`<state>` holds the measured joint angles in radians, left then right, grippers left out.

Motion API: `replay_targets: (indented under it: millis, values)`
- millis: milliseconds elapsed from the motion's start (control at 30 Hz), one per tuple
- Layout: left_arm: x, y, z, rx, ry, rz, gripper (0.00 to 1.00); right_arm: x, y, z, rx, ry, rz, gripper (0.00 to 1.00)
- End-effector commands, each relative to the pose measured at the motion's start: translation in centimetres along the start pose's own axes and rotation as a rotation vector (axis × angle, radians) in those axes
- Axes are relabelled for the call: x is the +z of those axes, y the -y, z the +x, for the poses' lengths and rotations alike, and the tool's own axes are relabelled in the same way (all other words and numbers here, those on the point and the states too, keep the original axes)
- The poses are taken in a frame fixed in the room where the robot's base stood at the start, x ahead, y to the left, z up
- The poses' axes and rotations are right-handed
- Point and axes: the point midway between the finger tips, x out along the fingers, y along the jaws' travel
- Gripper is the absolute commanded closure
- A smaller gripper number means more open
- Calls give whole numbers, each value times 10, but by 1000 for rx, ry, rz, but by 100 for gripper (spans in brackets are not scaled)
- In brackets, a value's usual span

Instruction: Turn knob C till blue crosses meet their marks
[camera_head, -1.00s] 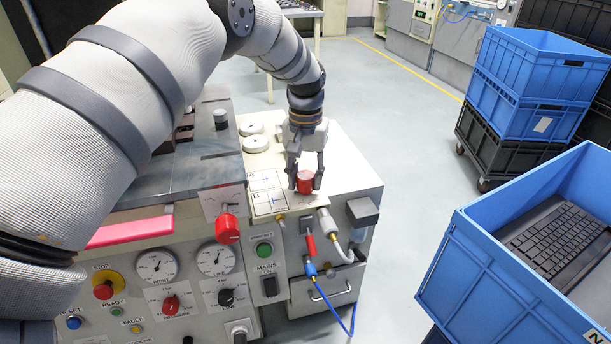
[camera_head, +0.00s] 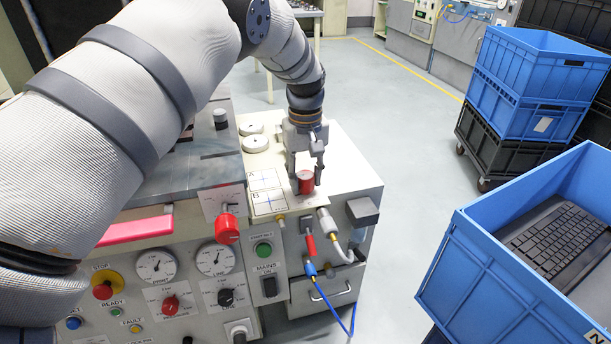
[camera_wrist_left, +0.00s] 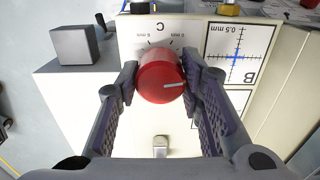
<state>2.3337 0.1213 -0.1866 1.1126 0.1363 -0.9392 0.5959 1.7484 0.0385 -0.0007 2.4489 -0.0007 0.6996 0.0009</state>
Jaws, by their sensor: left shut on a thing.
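Knob C (camera_head: 306,182) is a red round knob on the cream top of the right cabinet. My left gripper (camera_head: 305,176) comes down over it from above and is shut on it. In the left wrist view the knob (camera_wrist_left: 161,78) sits between both finger pads, and its white pointer line points right. Window A (camera_head: 264,180) and window B (camera_head: 269,200) lie left of the knob. In the wrist view window B (camera_wrist_left: 214,72) shows a blue cross (camera_wrist_left: 235,57) around the middle of its black scale; any small offset is hard to judge. My right gripper is out of view.
A red knob (camera_head: 227,229) and several gauges and buttons are on the front panel. Two white discs (camera_head: 255,143) lie behind the windows. A grey block (camera_wrist_left: 73,45) stands beside knob C. A blue crate (camera_head: 500,262) with a keyboard stands at right.

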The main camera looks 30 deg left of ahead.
Motion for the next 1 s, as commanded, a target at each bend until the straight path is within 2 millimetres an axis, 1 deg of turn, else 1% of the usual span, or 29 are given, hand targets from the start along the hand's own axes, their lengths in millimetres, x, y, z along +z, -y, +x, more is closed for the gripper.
replay_targets:
  millis: [400,433,467,500,833,867,933,967,1000]
  values:
    - [1,1,2,-4,6,-6,94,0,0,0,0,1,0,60]
    - [2,1,2,-4,6,-6,61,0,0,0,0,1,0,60]
    - [1,1,2,-4,6,-6,54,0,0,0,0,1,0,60]
    - [1,1,2,-4,5,-6,45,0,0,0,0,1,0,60]
    - [0,0,-2,-1,2,-5,45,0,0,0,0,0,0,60]
    - [0,0,-5,0,1,-5,45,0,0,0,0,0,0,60]
    - [0,-1,-18,2,-1,-5,45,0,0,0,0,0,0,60]
    - [0,0,-25,1,-1,-5,45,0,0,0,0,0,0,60]
    - [0,0,-37,2,-3,-5,45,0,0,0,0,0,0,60]
